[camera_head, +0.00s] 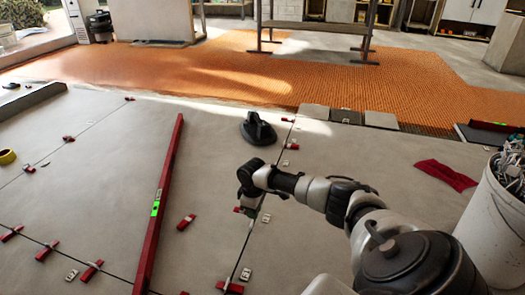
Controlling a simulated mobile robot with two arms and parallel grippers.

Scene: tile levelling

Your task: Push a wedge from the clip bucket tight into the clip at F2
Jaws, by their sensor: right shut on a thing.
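My right gripper (250,208) points down at a seam between large grey tiles, near the middle of the view. It is shut on a small red wedge (238,210), mostly hidden by the fingers. I cannot tell whether the wedge touches a clip there. The white clip bucket (490,235) stands at the right edge, full of pale clips (513,165). Along the same seam, a red wedge (230,287) sits nearer me and another (290,147) farther off. The small white labels, such as one (246,274) beside the seam, are too small to read. My left gripper is out of view.
A long red level (163,190) lies left of my gripper, with a loose red wedge (186,222) between them. A black suction lifter (258,130) stands behind the gripper. A red cloth (446,174) lies at right. Orange matting (330,85) covers the floor beyond.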

